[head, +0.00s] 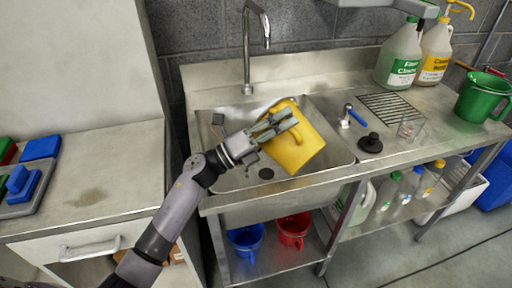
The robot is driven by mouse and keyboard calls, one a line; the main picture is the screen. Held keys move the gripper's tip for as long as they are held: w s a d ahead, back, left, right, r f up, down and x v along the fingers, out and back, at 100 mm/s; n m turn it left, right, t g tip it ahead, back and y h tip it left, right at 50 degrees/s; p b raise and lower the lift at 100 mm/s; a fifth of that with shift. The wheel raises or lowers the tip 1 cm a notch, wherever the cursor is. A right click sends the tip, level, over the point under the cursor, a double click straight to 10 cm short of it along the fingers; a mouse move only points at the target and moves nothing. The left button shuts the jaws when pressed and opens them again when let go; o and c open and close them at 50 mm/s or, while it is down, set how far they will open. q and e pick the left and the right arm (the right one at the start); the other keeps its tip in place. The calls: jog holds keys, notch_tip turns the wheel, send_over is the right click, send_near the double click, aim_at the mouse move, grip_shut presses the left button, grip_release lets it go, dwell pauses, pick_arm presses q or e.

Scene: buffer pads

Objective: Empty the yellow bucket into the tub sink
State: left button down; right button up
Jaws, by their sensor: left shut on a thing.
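The yellow bucket (306,150) is tilted over the tub sink (335,152), held up by my left gripper (290,119). My left gripper is shut on the bucket near its handle. The bucket's inside and anything in it are hidden. The sink basin is steel, with a dark drain (266,174) showing below and left of the bucket. My right gripper is not in view.
A tall faucet (248,50) stands behind the basin. On the drainboard at right are a black plunger-like piece (370,143), a grate (394,105), a clear cup (411,128), jugs (399,58) and a green pitcher (482,97). Blue (246,240) and red (293,230) buckets sit below.

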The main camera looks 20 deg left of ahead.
pick_arm(q)
jog(key=shift+w+a+f+n+t+b, duration=0.3)
jog(key=shift+a+n+t+b, duration=0.1)
jog(key=shift+a+n+b, duration=0.25)
jog(key=shift+a, duration=0.1)
